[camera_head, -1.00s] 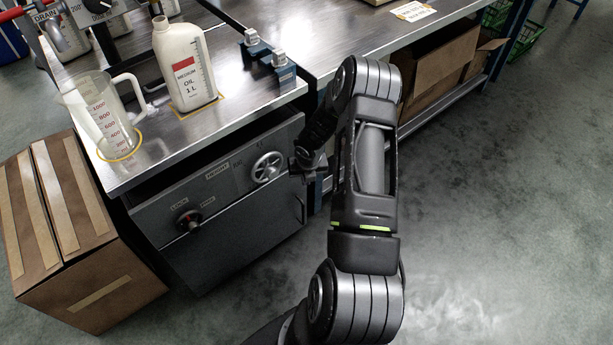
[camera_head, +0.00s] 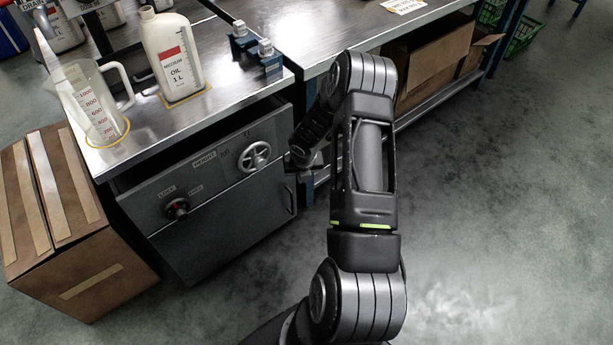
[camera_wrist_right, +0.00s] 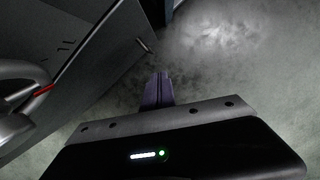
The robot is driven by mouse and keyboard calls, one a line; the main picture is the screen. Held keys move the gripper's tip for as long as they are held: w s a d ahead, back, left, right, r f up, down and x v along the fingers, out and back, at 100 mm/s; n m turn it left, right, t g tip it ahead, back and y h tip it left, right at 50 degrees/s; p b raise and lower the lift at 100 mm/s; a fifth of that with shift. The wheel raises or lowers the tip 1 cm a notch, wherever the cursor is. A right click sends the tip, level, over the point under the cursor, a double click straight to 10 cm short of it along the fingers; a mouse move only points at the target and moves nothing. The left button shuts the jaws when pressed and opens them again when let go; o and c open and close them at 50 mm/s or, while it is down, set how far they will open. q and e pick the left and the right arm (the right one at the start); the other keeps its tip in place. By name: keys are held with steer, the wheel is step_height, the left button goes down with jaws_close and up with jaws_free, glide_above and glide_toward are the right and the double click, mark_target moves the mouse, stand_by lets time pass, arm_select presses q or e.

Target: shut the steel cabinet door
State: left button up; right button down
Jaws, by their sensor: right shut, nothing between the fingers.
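The grey steel cabinet (camera_head: 215,225) stands under the workbench, with a lock knob (camera_head: 177,208) and a handwheel (camera_head: 254,156) on its upper front. The door front below carries a bar handle (camera_head: 290,197) near its right edge, which also shows in the right wrist view (camera_wrist_right: 145,46). I cannot tell for sure how far the door stands open. My right gripper (camera_head: 303,160) is beside the cabinet's right edge, partly hidden by my arm. In the right wrist view its fingers (camera_wrist_right: 158,88) are shut and empty, apart from the handle. My left gripper is not in view.
A cardboard box (camera_head: 85,250) stands left of the cabinet. An oil bottle (camera_head: 175,60) and a clear measuring jug (camera_head: 95,105) stand on the workbench (camera_head: 225,95). More boxes (camera_head: 435,60) lie on the lower shelf at right. The floor at right is clear.

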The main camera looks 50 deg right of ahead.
steer(key=d+p+v, duration=0.1)
steer(key=p+v, duration=0.1)
steer(key=v, duration=0.7)
steer(key=shift+s+r, duration=0.3)
steer(key=shift+r, duration=0.2)
